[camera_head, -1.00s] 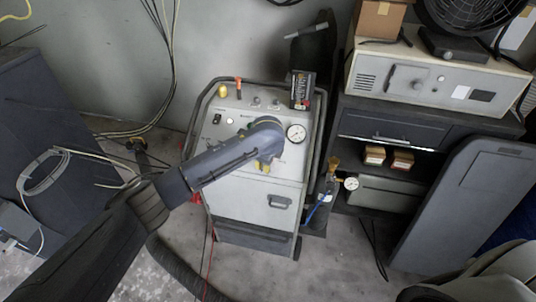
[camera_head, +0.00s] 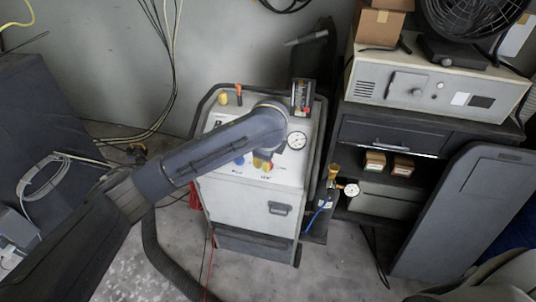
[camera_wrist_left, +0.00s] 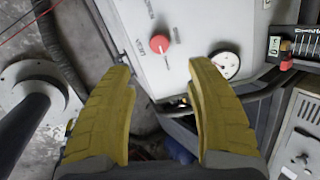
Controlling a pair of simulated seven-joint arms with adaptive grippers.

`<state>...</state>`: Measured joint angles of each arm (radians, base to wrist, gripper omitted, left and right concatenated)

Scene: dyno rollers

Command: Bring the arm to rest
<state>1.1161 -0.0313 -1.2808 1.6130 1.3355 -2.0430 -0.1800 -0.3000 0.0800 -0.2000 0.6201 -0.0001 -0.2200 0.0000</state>
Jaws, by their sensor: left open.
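My left arm reaches in from the left in the head view. Its gripper (camera_head: 262,164) is over the sloped panel of a white wheeled machine (camera_head: 245,202), mostly hidden behind the wrist, with a bit of yellow finger showing. In the left wrist view the two yellow fingers of the left gripper (camera_wrist_left: 164,108) are spread apart with nothing between them. Beyond the fingertips are the panel's red knob (camera_wrist_left: 159,44) and a round gauge (camera_wrist_left: 225,64). My right gripper is not in view.
A dark cabinet (camera_head: 390,132) with a beige instrument (camera_head: 436,82) and a fan stands at the right. A small cylinder with a gauge (camera_head: 351,189) is beside the machine. A dark cabinet (camera_head: 40,120) with coiled cable is at the left. A hose lies on the floor.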

